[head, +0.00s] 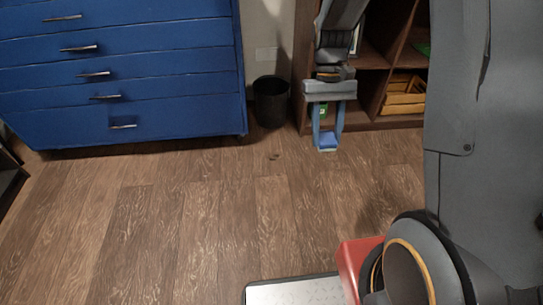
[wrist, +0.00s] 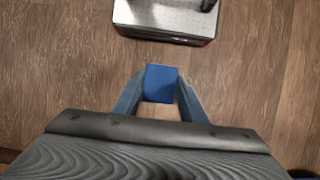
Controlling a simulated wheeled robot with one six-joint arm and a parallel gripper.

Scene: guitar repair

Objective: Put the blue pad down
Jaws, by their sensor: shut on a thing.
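The blue pad (wrist: 160,83) is a small blue block held between the two fingertips of my gripper (wrist: 160,92) in the wrist view. In the head view my gripper (head: 328,140) points down in front of the shelf unit, with the blue pad (head: 327,148) at its tips. Wooden floor shows around the pad in both views. I cannot tell exactly how high the pad is above the floor. The fingers cover the pad's sides.
A blue drawer cabinet (head: 120,75) stands at the left. A black bin (head: 271,102) stands between it and the brown shelf unit (head: 370,85), which holds a wooden crate (head: 403,95). The wooden floor (head: 190,215) is mostly clear, with small dark bits (head: 274,156).

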